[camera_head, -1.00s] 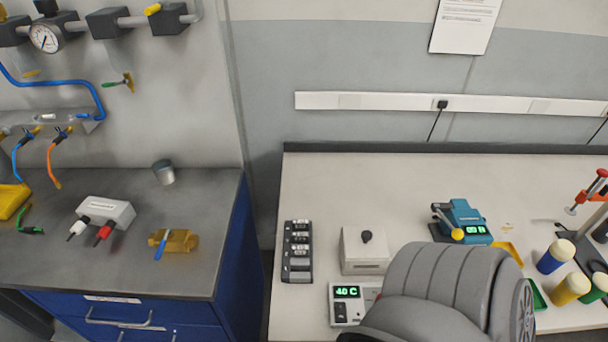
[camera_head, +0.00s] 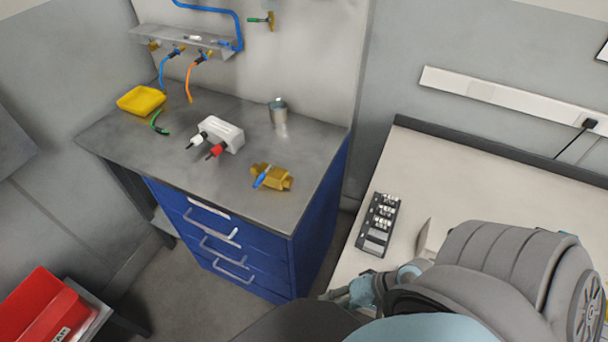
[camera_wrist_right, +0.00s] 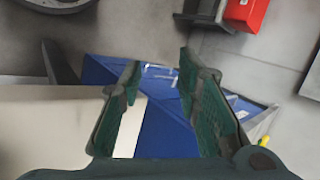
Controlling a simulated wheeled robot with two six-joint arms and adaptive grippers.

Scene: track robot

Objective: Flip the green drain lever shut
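The green drain lever (camera_head: 259,20) is on a small brass valve on the wall panel, at the top of the head view, left of a blue hose's right side is not its place: it hangs right of that hose. The lever lies roughly sideways, pointing left from the brass body. My right gripper (camera_head: 345,293) is low in the head view, beside the blue cabinet and far from the lever, partly hidden by my arm. In the right wrist view my right gripper (camera_wrist_right: 158,65) has its fingers apart with nothing between them. My left gripper is out of view.
A grey bench top (camera_head: 200,165) on a blue cabinet (camera_head: 305,225) carries a white box (camera_head: 224,133), a brass valve (camera_head: 272,178), a metal cup (camera_head: 278,111) and a yellow tray (camera_head: 141,99). A pale table (camera_head: 430,175) stands right. A red bin (camera_head: 45,305) is lower left.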

